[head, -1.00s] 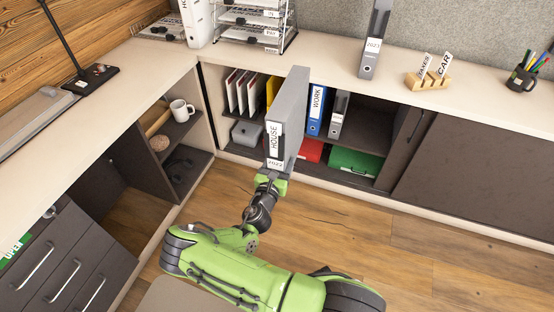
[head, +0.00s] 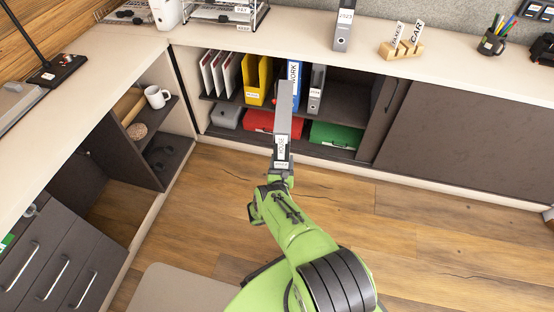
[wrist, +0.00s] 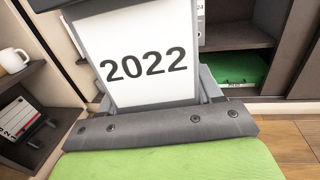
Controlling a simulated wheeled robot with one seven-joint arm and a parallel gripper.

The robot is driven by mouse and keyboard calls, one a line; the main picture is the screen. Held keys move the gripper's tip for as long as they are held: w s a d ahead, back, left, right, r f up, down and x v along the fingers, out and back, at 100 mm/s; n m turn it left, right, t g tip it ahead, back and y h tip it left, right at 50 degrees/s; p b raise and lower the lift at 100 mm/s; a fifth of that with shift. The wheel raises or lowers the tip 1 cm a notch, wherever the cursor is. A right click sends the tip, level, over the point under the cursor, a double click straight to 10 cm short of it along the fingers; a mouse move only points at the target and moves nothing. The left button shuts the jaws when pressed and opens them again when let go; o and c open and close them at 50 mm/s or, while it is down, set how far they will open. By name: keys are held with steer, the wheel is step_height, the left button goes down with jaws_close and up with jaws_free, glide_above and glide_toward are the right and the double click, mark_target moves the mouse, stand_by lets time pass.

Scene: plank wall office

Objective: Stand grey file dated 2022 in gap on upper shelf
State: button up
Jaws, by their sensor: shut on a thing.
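My gripper (head: 281,179) is shut on the lower end of the grey file (head: 283,125), which is marked HOUSE. The wrist view shows its white label reading 2022 (wrist: 148,65). The file is held upright, spine towards me, in front of the open cabinet. The upper shelf (head: 226,102) holds white files (head: 220,73), a yellow file (head: 257,78), a blue WORK file (head: 294,78) and another grey file (head: 316,88). The space between the yellow and blue files is partly hidden by the held file. Dark empty space shows right of the other grey file.
Below the shelf are a red box file (head: 262,121), a green one (head: 336,136) and a grey box (head: 227,117). A grey 2023 file (head: 343,28) stands on the countertop (head: 300,38) above. A sliding door (head: 468,135) covers the cabinet's right part.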

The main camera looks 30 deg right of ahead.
steer(key=s+d+m+g+h, duration=0.1)
steer(key=s+d, duration=0.4)
steer(key=d, duration=0.5)
steer(key=s+d+f+m+g+h, duration=0.1)
steer(key=s+d, duration=0.4)
steer(key=d, duration=0.4)
steer(key=shift+s+d, duration=0.15)
steer(key=shift+d, duration=0.2)
steer(key=shift+d+f, duration=0.1)
